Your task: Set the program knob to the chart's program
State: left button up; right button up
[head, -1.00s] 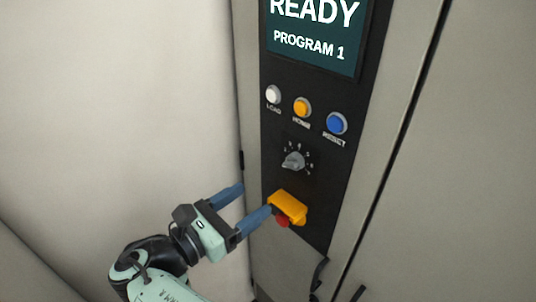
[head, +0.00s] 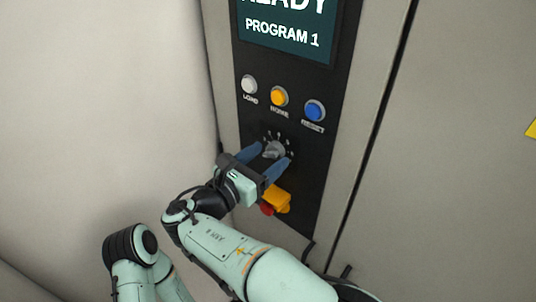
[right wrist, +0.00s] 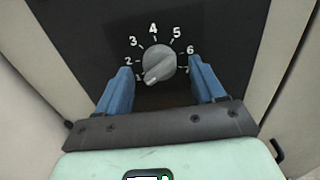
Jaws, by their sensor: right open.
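The grey program knob (head: 273,149) is on the black control panel, below the buttons. In the right wrist view the knob (right wrist: 160,62) has numerals around it, and its white mark points to the lower left, by the 1. The screen (head: 288,30) reads PROGRAM 1. My right gripper (head: 272,157) is open, its blue fingers on either side of the knob. In the right wrist view a gap shows between the knob and each finger. My left gripper is not in view. No chart can be made out.
Above the knob are the white LOAD (head: 249,84), orange HOME (head: 279,96) and blue RESET (head: 314,110) buttons. A yellow guard (head: 279,198) with a red part (head: 267,210) is close below my right gripper. A yellow piece (head: 532,129) shows at the right edge.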

jog(key=shift+w+d, duration=0.35)
jog(key=shift+w, duration=0.15)
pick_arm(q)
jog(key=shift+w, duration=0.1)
pick_arm(e)
jog(key=c, duration=1.1)
jog(key=shift+o, duration=0.2)
jog(key=shift+m, duration=0.4)
jog(key=m, duration=0.2)
jog(key=shift+m, duration=0.3)
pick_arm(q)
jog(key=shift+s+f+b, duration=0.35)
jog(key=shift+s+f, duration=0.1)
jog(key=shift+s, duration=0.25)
pick_arm(e)
jog(key=shift+m, duration=1.7)
